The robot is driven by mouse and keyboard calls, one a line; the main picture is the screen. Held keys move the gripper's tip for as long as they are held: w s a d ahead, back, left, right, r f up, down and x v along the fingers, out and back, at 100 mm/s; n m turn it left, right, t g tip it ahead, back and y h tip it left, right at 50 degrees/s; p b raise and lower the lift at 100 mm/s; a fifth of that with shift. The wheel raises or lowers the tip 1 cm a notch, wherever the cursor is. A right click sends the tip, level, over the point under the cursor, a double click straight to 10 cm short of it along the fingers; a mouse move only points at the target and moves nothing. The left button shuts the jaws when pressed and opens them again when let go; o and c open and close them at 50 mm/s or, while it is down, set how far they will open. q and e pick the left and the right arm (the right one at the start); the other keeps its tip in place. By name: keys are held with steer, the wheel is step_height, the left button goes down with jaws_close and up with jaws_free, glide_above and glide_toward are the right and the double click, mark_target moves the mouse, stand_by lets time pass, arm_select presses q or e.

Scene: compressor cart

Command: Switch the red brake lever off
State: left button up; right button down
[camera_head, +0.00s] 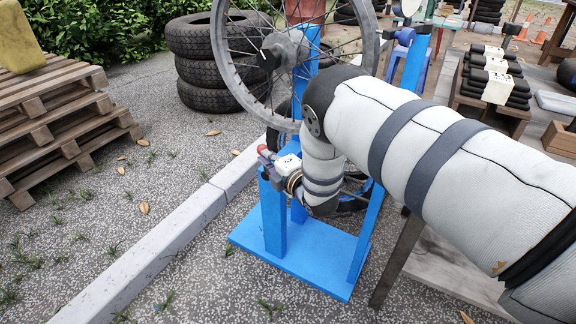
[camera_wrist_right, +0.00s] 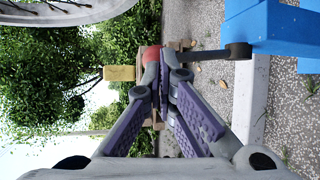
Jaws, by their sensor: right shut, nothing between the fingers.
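The red brake lever is on the blue stand (camera_head: 300,245) that holds a spoked wheel (camera_head: 228,62). Its red end (camera_wrist_right: 151,53) shows in the right wrist view just beyond my fingertips, with a dark bar (camera_wrist_right: 210,54) running to a round pivot on the blue post (camera_wrist_right: 285,28). In the head view the red end (camera_head: 262,149) is small, beside the blue post. My right gripper (camera_wrist_right: 164,72) is shut and empty, its purple fingers together and overlapping the lever's end in the picture; I cannot tell whether they touch it. My left gripper is not in view.
My right arm covers much of the stand's right side. Stacked tyres (camera_head: 205,65) stand behind the wheel. Wooden pallets (camera_head: 60,120) lie at the left, beyond a pale kerb (camera_head: 150,265).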

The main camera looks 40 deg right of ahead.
mark_target(259, 152)
steer(key=shift+w+a+r+n+g+p, duration=0.2)
steer(key=shift+w+a+n+g, duration=0.05)
steer(key=shift+w+g, duration=0.35)
steer(key=shift+w+a+r+n+g+p, duration=0.15)
steer(key=shift+w+a+r+n+g, duration=0.1)
steer(key=shift+w+g, duration=0.35)
steer(key=shift+w+a+f, duration=0.1)
steer(key=shift+w+f, duration=0.1)
steer(key=shift+w, duration=0.05)
steer(key=shift+w+a+f+b, duration=0.1)
steer(key=shift+w+a+b, duration=0.2)
steer(key=shift+w, duration=0.3)
steer(key=shift+w+a+b, duration=0.15)
steer(key=shift+w+b, duration=0.15)
steer(key=shift+w, duration=0.25)
